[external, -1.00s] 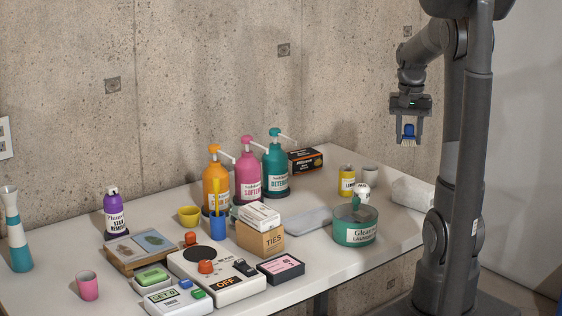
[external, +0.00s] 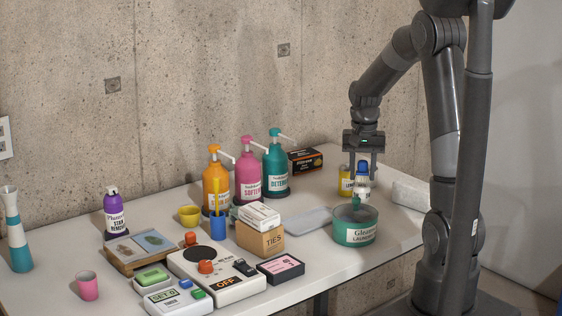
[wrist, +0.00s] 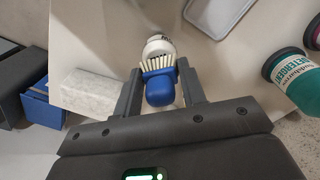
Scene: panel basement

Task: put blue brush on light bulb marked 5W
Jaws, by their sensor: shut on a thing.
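My gripper (external: 363,178) is shut on the blue brush (external: 362,168). In the wrist view the brush (wrist: 160,88) sits between the two fingers (wrist: 160,92), with its pale bristles toward the white light bulb (wrist: 158,46). In the external view the white bulb (external: 362,192) is right below the brush, above the teal round tub (external: 355,232). I cannot tell whether bristles and bulb touch. The 5W marking is not readable here.
A yellow can (external: 345,181) stands close behind my gripper. A white block (external: 412,193) lies to the right. A teal detergent pump bottle (external: 275,165) and a black box (external: 306,160) stand to the left. A flat grey tray (external: 303,221) lies left of the tub.

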